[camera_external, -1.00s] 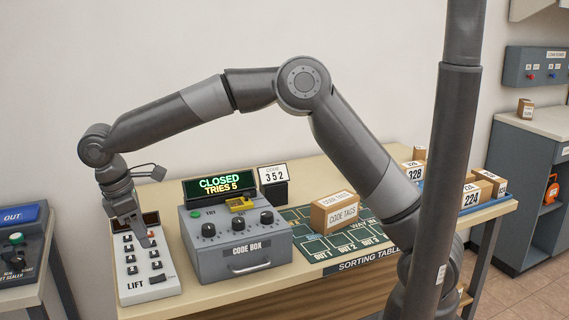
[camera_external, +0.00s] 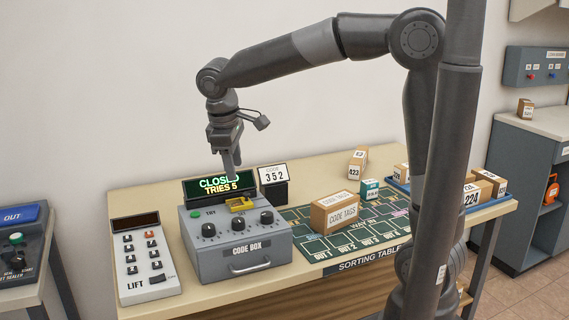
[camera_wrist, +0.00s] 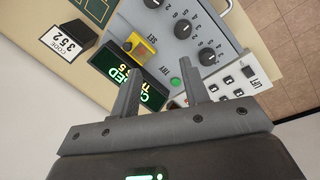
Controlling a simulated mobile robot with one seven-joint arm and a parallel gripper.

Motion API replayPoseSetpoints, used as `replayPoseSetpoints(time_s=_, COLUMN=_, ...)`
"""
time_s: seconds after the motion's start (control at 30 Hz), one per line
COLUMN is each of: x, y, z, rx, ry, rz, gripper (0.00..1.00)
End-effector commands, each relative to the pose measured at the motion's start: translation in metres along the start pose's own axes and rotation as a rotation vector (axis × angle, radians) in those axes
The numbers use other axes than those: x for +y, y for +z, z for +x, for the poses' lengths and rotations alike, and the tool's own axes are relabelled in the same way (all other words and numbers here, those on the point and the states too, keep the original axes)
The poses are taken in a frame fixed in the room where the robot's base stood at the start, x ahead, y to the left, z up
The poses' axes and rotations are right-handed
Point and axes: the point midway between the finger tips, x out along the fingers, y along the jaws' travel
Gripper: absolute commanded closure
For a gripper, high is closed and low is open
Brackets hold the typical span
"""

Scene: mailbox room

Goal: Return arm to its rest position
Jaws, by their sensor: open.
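My gripper (camera_external: 230,168) hangs fingers down in front of the "CLOSED TRIES 5" display (camera_external: 205,189) of the grey code box (camera_external: 215,262), and hides part of the word. It holds nothing. In the wrist view my gripper (camera_wrist: 165,88) shows two fingers spread apart, with the display (camera_wrist: 103,70) and the green TRY button (camera_wrist: 175,82) beyond them. My arm reaches across above the table from the right, with its elbow high. Whether the fingertips touch the display is hard to tell, but they look apart from it.
The lift keypad (camera_external: 146,259) lies left of the code box. A code card reading 352 (camera_external: 273,175) stands behind it. A code tags box (camera_external: 335,212) sits on the green sorting mat (camera_external: 300,217). Several parcels are at the right, some in a blue tray (camera_external: 493,206). Space above the table is free.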

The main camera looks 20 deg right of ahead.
Motion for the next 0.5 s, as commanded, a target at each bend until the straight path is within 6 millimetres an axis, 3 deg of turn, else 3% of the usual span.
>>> replayPoseSetpoints(time_s=0.03, x=0.011, y=0.020, z=-0.003, rx=0.014, ry=0.008, rz=0.055, gripper=0.58)
replayPoseSetpoints(time_s=0.2, x=0.039, y=0.081, z=-0.007, rx=0.063, ry=0.022, rz=0.240, gripper=0.58)
replayPoseSetpoints(time_s=0.5, x=0.060, y=0.187, z=-0.003, rx=0.178, ry=0.032, rz=0.575, gripper=0.58)
